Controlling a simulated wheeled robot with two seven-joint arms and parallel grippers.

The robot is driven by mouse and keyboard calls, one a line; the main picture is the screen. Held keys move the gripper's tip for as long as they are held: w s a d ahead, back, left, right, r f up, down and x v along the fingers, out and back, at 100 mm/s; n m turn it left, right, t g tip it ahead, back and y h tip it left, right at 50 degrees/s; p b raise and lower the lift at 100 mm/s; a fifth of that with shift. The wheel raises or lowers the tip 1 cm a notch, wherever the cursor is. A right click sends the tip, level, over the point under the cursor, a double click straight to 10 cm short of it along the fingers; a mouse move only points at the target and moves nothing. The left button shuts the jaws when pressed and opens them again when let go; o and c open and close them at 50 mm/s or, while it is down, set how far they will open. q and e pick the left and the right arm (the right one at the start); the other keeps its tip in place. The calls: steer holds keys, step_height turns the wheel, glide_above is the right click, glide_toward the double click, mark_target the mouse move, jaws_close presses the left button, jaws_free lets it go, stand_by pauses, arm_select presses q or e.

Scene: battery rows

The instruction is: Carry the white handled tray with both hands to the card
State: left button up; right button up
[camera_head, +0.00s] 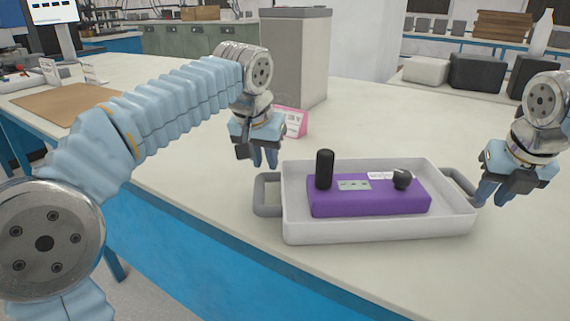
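The white handled tray (380,231) rests on the table and holds a purple block (370,204) with a black cylinder (325,169) and a black knob (402,179) on top. Its left handle (262,209) and right handle (458,183) both show. My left gripper (264,160) points down above and just behind the left handle, empty, with a small gap between its fingers. My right gripper (490,197) is beside the right handle, its fingers slightly apart; contact is hard to tell. A pink-and-white card (294,121) stands behind my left gripper, partly hidden by it.
A tall grey bin (296,58) stands behind the pink card. A brown board (68,103) and small white cards (90,73) are at the table's far left. Grey and black boxes (477,71) sit at the back right. The table's blue front edge (220,255) is near the tray.

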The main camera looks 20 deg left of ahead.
steer(key=shift+r, duration=0.2)
arm_select(q)
steer(key=v, duration=1.1)
steer(key=shift+s+r, duration=0.2)
steer(key=shift+r, duration=0.15)
arm_select(e)
steer(key=v, duration=1.1)
steer(key=shift+s+r, duration=0.2)
steer(key=shift+r, duration=0.05)
arm_select(q)
steer(key=a, duration=0.3)
steer(key=s+a, duration=0.1)
steer(key=a, duration=0.1)
steer(key=shift+s+a, duration=0.2)
steer(key=shift+a, duration=0.2)
arm_select(e)
steer(key=shift+r, duration=0.15)
